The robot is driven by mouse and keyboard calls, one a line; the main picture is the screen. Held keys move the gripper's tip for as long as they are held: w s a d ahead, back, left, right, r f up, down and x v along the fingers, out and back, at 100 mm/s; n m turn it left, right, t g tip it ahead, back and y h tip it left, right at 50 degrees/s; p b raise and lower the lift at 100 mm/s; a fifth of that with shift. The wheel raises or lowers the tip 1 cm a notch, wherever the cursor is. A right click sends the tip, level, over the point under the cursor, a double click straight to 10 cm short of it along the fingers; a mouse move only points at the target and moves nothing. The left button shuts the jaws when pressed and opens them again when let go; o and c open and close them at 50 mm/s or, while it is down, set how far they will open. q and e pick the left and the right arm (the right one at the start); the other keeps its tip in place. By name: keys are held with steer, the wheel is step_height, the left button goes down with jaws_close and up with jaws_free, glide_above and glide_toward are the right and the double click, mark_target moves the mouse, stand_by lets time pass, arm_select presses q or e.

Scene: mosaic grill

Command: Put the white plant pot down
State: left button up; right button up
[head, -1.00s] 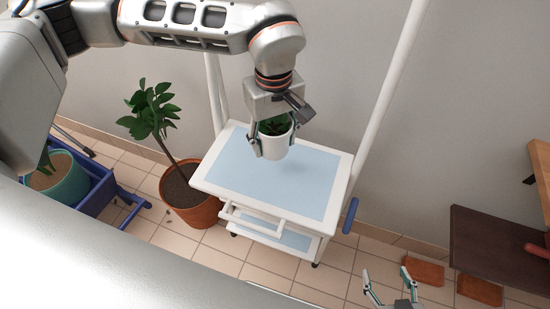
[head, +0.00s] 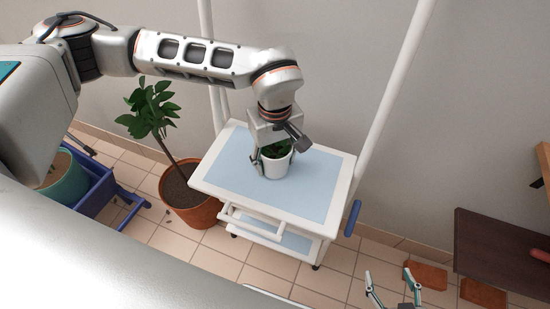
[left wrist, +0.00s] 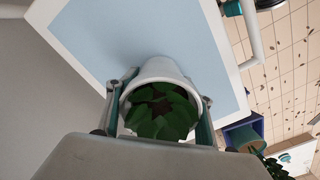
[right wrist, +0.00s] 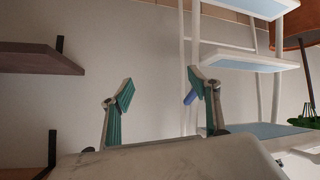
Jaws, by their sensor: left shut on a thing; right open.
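The white plant pot (head: 275,167) holds a small green plant. My left gripper (head: 273,165) is shut on it, a finger on each side, and it is upright over the blue top of the white cart (head: 342,195). It looks at or very near the surface; I cannot tell for sure whether its base touches. In the left wrist view the pot (left wrist: 160,70) sits between both fingers with the plant facing the camera. My right gripper (head: 393,285) is open and empty, low at the bottom right; the right wrist view shows its spread fingers (right wrist: 160,100).
A terracotta pot (head: 197,209) with a leafy plant stands on the floor left of the cart. A blue trolley (head: 100,197) with a teal pot (head: 66,181) is at far left. A dark shelf (head: 500,245) is at right. The cart top around the pot is clear.

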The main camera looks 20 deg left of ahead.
mark_target(275, 145)
arm_select(q)
steer(key=shift+f, duration=0.15)
steer(key=o, duration=1.4)
steer(key=shift+o, duration=0.2)
arm_select(e)
steer(key=shift+s+f, duration=0.1)
steer(key=shift+f, duration=0.15)
steer(key=shift+s+f, duration=0.1)
arm_select(q)
step_height(275, 145, up, 12)
steer(key=shift+f+p, duration=0.15)
steer(key=shift+p, duration=0.75)
steer(key=shift+r, duration=0.35)
arm_select(e)
steer(key=shift+r, duration=0.5)
arm_select(q)
steer(key=shift+s, duration=0.1)
arm_select(e)
steer(key=shift+r, duration=0.15)
